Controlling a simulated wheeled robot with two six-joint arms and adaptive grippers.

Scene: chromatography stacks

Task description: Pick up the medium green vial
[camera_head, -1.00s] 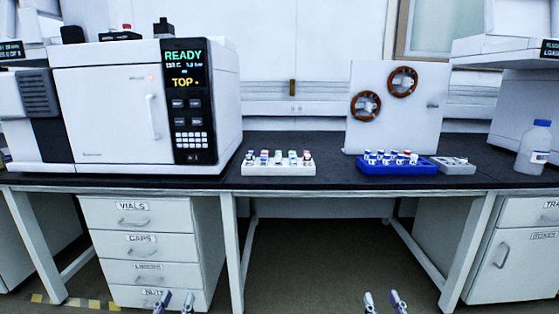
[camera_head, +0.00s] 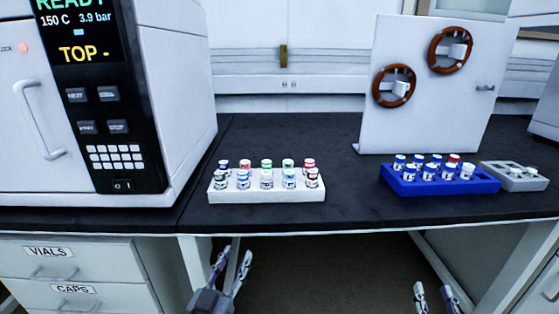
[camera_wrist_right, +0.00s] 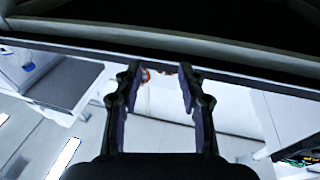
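A white rack (camera_head: 266,195) on the black bench holds two rows of small capped vials. Two bright green caps stand in its back row, one in the middle (camera_head: 266,164) and one right of it (camera_head: 288,164). A darker green-looking cap (camera_head: 221,174) is at the front left. I cannot tell for sure which is the medium green vial. My left gripper (camera_head: 234,253) is open and empty, below the bench's front edge under the rack. My right gripper (camera_head: 433,287) is open and empty, lower and to the right; its spread fingers show in the right wrist view (camera_wrist_right: 159,70).
A blue rack (camera_head: 445,187) with several vials and a small grey tray (camera_head: 516,182) stand at the right. A white panel with two brown rings (camera_head: 425,120) is behind them. A large white instrument (camera_head: 175,80) stands left. The bench edge (camera_head: 345,226) lies above both grippers.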

